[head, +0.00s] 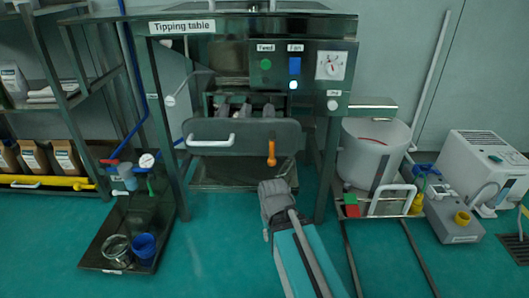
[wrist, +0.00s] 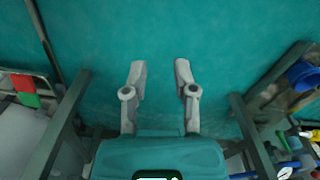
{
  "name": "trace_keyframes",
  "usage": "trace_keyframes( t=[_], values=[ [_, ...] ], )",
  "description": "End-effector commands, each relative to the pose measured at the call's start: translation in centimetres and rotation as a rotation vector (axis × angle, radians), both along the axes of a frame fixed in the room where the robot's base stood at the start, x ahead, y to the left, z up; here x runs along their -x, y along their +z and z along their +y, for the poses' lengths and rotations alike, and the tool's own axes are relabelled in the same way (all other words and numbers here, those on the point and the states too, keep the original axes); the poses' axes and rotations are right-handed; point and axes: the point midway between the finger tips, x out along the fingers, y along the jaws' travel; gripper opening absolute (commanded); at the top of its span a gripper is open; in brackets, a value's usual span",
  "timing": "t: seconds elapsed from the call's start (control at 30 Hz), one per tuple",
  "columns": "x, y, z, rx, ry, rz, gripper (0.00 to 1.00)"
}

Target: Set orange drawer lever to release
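The orange lever (head: 271,152) hangs upright on the right part of the grey drawer front (head: 240,130) of the tipping table, in the head view. A white handle (head: 210,142) is on the left of the same front. My gripper (wrist: 160,75) is open and empty in the wrist view, its two grey fingers apart over teal floor. In the head view my arm reaches up from the bottom, its grey end below the lever and apart from it in the picture. The fingers are not clear there. The lever is not seen in the wrist view.
A control panel (head: 298,72) with a green button, a blue switch and a dial is above the drawer. A dark tray (head: 125,240) with containers stands at left. A white drum (head: 375,150) stands at right. Table legs flank my gripper in the wrist view.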

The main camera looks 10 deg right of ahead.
Motion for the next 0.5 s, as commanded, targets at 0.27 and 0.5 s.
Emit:
trace_keyframes(
  t=[0.27,0.5],
  values=[
    [0.0,2.8,0.0,0.0,0.0,0.0,0.0],
    [0.0,7.3,0.0,0.0,0.0,0.0,0.0]
  ],
)
